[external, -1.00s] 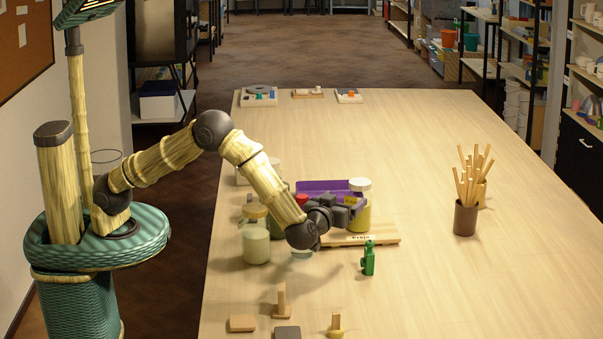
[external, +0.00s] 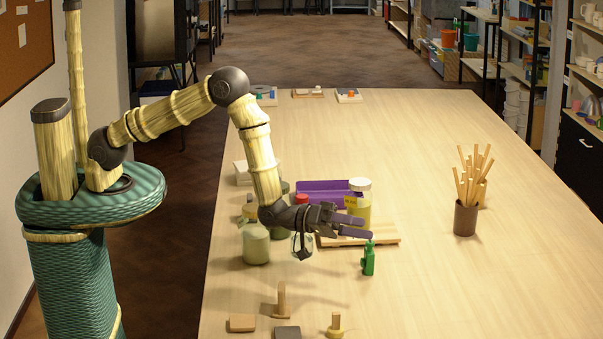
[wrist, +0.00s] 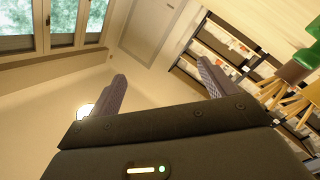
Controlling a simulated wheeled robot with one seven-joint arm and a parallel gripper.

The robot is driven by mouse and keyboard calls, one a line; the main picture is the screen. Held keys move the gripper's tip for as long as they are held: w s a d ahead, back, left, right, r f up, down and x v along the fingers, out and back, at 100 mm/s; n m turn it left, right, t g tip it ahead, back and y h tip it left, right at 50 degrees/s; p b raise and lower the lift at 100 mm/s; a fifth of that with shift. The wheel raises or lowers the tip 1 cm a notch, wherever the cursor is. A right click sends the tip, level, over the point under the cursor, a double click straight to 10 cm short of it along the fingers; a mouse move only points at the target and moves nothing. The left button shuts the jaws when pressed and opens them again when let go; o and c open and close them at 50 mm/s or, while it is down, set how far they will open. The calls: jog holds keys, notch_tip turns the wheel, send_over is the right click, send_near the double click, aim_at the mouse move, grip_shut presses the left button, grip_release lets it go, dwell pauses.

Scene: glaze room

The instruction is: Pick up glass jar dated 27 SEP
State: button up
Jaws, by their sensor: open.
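Several jars stand around my gripper in the external view, and no date can be read on any. A jar with a white lid and yellow label (external: 360,206) stands behind the fingers. A pale green jar (external: 256,246) stands to the left of my wrist. A small clear glass thing (external: 302,247) shows just below my wrist, partly hidden. My gripper (external: 367,227) is open, its fingers pointing right above the table with nothing between them. In the wrist view the spread, empty fingers of my gripper (wrist: 161,72) also show, with no jar in sight.
A green bottle-like object (external: 368,260) stands just in front of the fingertips. Wooden blocks (external: 242,323) lie nearer. A brown pot of sticks (external: 465,219) stands right; the table between is clear.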

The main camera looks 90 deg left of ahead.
aim_at(243, 210)
jog(key=s+a+r+n+g+h+p, duration=0.1)
jog(key=s+r+n+g+h+p, duration=0.35)
jog(key=s, duration=0.75)
jog(key=s+a+r+n+g+h+p, duration=0.25)
jog(key=s+r+h+p, duration=0.4)
jog(key=s, duration=0.55)
jog(key=s+a+f+n+t+y+b, duration=0.2)
jog(key=a+f+n+y, duration=0.3)
jog(key=n, duration=0.5)
jog(key=s+a+f+n+t+y+b, duration=0.2)
jog(key=a+f+n+t+y, duration=0.3)
jog(key=a+f+n, duration=0.5)
jog(key=a+y, duration=0.1)
jog(key=a, duration=0.1)
jog(key=shift+s+a+f+n, duration=0.15)
jog(key=shift+s+a+n, duration=0.15)
jog(key=shift+n, duration=0.1)
jog(key=shift+w, duration=0.1)
jog(key=shift+b+x, duration=0.55)
jog(key=shift+x, duration=0.65)
